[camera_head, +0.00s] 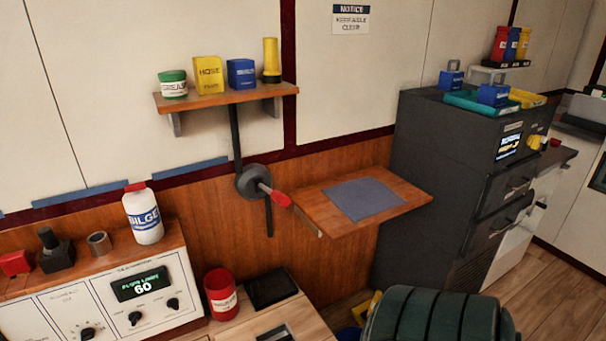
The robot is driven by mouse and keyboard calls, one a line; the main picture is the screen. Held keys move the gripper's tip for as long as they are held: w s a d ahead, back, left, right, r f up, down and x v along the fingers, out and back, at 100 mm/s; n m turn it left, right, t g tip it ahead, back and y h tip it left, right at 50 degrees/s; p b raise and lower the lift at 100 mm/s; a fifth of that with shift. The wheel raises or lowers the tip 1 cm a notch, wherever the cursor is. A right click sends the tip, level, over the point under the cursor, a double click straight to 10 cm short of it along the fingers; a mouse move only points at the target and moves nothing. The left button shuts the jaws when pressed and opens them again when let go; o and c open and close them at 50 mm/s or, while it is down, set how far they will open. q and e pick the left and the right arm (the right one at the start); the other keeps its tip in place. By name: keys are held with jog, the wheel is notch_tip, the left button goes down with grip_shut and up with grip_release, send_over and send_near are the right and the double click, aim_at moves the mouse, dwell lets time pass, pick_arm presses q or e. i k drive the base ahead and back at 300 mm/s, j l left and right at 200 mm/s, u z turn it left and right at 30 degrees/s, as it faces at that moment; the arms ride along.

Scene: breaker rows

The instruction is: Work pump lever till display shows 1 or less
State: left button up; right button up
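The pump lever (274,195) has a red grip on a short grey shaft. It comes out of a round grey hub (250,181) on the wood-panelled wall, and its grip points toward the lower right. A dark pipe runs up and down from the hub. A display (140,284) on the white panel at the lower left shows a line of small green text and the number 60. Neither of my grippers is in view, and nothing touches the lever.
A wooden shelf (222,97) with containers hangs above the lever. A wooden ledge (404,194) with a blue mat is close right of the grip. A white bottle (143,216) and red can (220,294) stand left. A green ribbed drum (435,318) is at the bottom.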

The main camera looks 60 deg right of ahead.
aim_at(282, 199)
jog(key=z, duration=1.65)
